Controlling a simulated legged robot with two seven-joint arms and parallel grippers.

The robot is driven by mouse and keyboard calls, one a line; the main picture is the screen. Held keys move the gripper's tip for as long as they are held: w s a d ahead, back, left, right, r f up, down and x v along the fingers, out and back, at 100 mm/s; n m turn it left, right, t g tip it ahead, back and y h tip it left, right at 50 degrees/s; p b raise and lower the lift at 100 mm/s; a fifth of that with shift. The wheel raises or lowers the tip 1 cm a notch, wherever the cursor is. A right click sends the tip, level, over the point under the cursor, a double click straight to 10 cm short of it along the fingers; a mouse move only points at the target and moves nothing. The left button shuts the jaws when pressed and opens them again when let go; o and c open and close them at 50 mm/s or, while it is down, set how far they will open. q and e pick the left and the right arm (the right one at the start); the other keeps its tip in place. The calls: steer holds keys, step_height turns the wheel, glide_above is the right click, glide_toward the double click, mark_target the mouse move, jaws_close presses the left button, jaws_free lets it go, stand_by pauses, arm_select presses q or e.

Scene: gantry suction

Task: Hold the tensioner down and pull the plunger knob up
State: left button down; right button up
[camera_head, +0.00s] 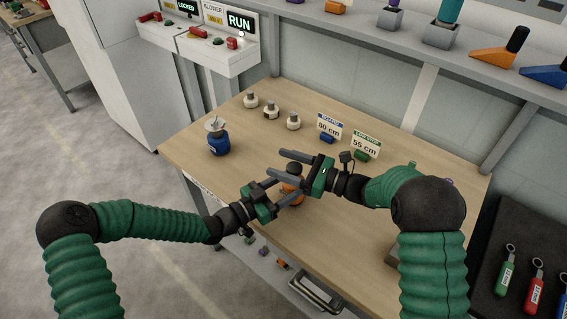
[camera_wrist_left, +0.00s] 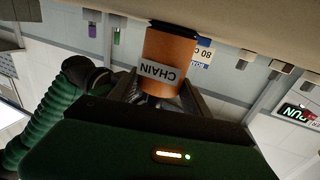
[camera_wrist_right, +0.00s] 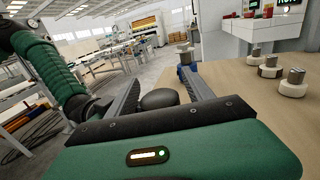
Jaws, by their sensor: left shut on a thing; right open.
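The tensioner is an orange cylinder labelled CHAIN (camera_wrist_left: 168,58), standing on the bench; its body (camera_head: 291,188) is partly hidden by my grippers in the head view. Its black plunger knob (camera_head: 293,168) sits on top and also shows as a dark dome in the right wrist view (camera_wrist_right: 159,98). My left gripper (camera_head: 288,193) is shut on the orange body from the front left. My right gripper (camera_head: 283,162) is open at knob height, with a finger on either side of the knob. I cannot tell whether either finger touches the knob.
A blue canister with a metal top (camera_head: 219,142) stands at the bench's left. Several small white-based pieces (camera_head: 271,110) and signs reading 80 cm (camera_head: 329,126) and 55 cm (camera_head: 365,144) stand behind. A control box showing RUN (camera_head: 239,21) is beyond.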

jaws_close()
steer(key=shift+d, duration=0.1)
steer(key=shift+r, duration=0.1)
stand_by(0.3)
arm_select(q)
steer(key=shift+f, duration=0.1)
arm_select(e)
step_height(320, 180, up, 3)
steer(key=shift+r, duration=0.15)
steer(key=shift+w, duration=0.1)
steer(key=shift+c, duration=1.1)
jaws_free()
steer(key=shift+o, duration=1.1)
